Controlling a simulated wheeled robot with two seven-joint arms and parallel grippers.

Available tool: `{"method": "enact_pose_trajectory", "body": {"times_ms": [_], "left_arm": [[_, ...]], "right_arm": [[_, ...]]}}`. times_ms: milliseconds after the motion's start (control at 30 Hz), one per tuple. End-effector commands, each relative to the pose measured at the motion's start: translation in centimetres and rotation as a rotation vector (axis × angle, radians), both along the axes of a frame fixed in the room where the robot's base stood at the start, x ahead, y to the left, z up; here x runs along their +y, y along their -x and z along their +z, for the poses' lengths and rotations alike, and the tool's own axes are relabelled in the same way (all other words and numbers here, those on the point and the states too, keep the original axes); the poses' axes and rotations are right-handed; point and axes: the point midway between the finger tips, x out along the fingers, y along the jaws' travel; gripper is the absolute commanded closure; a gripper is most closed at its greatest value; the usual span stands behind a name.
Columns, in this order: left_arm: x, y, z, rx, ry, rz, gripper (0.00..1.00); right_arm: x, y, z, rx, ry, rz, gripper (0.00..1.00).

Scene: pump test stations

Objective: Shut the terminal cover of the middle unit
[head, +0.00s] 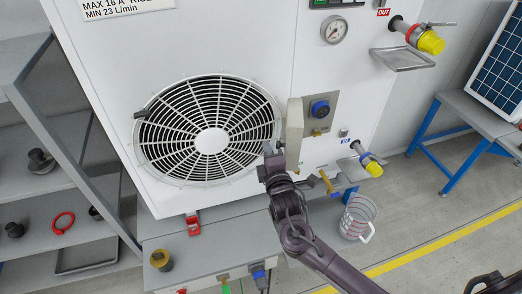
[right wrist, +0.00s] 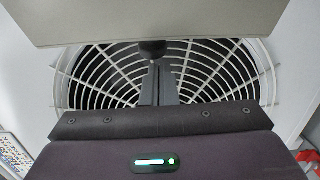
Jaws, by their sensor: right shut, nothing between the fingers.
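The white unit (head: 240,60) with a round fan grille fills the middle of the head view. Its terminal cover (head: 295,126) stands open, swung out from the face and seen nearly edge-on, left of a grey terminal plate (head: 330,105) with a blue socket. In the right wrist view the cover (right wrist: 155,20) is a broad beige panel across the top. My right gripper (head: 274,150) is shut and empty, at the cover's lower left, in front of the grille. Its fingers (right wrist: 155,75) point towards a dark knob (right wrist: 152,47) below the panel; contact cannot be told. My left gripper is not in view.
A grey shelf rack (head: 75,170) stands at left. Valves with yellow caps (head: 430,42) and a drip tray (head: 403,58) stick out at right.

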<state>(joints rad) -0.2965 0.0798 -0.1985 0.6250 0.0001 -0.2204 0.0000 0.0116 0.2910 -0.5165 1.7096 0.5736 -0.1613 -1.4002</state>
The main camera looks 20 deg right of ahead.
Motion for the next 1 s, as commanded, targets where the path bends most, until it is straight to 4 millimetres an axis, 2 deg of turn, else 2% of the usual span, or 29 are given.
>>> {"method": "enact_pose_trajectory", "body": {"times_ms": [33, 200, 667, 1000], "left_arm": [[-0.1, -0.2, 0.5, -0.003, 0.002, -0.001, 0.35], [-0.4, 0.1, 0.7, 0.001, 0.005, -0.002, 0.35], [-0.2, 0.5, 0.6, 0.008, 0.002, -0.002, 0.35], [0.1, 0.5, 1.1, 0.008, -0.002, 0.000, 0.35]], "right_arm": [[-0.5, 0.2, 0.3, 0.000, 0.002, 0.000, 1.00], [-1.1, 0.5, 0.1, -0.001, 0.000, 0.001, 1.00], [-1.3, 0.6, 0.1, -0.001, 0.001, 0.013, 1.00], [-2.3, 1.4, 0.1, 0.001, 0.008, 0.157, 1.00]]}}
